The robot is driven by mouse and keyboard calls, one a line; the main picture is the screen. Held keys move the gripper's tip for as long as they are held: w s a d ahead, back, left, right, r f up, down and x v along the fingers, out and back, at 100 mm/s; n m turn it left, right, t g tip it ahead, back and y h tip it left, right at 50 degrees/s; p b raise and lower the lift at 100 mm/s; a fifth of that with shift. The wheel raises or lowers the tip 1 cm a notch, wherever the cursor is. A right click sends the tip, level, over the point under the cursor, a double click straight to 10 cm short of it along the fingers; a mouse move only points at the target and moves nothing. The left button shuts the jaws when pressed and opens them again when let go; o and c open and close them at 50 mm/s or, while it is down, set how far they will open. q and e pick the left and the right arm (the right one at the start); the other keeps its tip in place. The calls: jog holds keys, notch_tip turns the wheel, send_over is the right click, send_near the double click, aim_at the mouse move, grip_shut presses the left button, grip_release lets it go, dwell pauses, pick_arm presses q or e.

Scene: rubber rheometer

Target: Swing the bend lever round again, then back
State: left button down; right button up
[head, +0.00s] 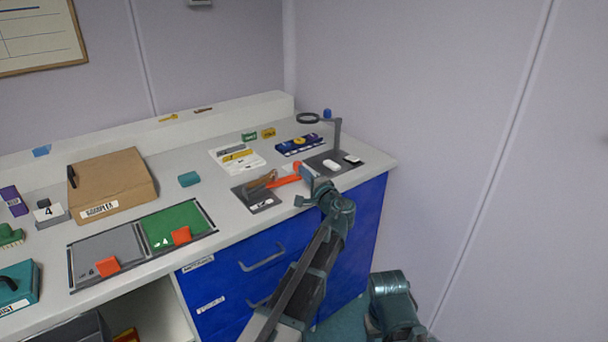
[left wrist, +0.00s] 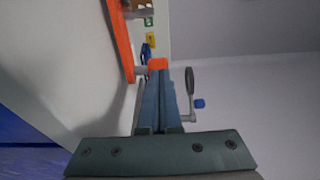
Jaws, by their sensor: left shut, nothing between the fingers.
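The bend lever (head: 284,181) is an orange bar reaching right from the dark bend fixture (head: 262,204) near the counter's front edge. A brown strip (head: 264,179) sits at the fixture, beside the bar's left end. In the left wrist view the orange bar (left wrist: 121,40) runs along the upper left, and an orange knob (left wrist: 158,64) joined to it shows just beyond my fingertips. My left gripper (head: 305,174) is shut and empty at the lever's right end, close to the knob; I cannot tell whether they touch. My right gripper is out of view.
A dark plate with a grey post (head: 337,136) and white pieces stands right behind the lever. A blue rack (head: 298,145) and a white labelled card (head: 237,160) lie behind. A green mat (head: 172,226), grey mat and cardboard box (head: 112,183) are left.

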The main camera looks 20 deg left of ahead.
pick_arm(q)
jog(key=shift+w+a+n+g+y, duration=0.2)
jog(key=shift+w+n+g+y, duration=0.3)
jog(key=shift+w+g+y, duration=0.1)
jog(key=shift+w+a+n+g+y, duration=0.2)
jog(key=shift+w+n+g+y, duration=0.3)
jog(key=shift+w, duration=0.1)
jog(key=shift+w+a+n+g+y, duration=0.5)
jog(key=shift+w+n+g, duration=0.1)
jog(key=shift+g, duration=0.2)
jog(key=shift+w+a+n+g+y, duration=0.35)
jog(key=shift+w+n+g+y, duration=0.2)
jog(key=shift+g, duration=0.25)
jog(key=shift+w+a+n+g+y, duration=0.4)
jog(key=shift+a+n+g, duration=0.25)
jog(key=shift+g, duration=0.3)
jog(key=shift+w+a+n+g+y, duration=0.3)
jog(key=shift+a+n+g, duration=0.2)
jog(key=shift+n+g, duration=0.35)
jog(key=shift+w+a, duration=0.25)
jog(key=shift+a, duration=0.45)
jog(key=shift+m, duration=0.25)
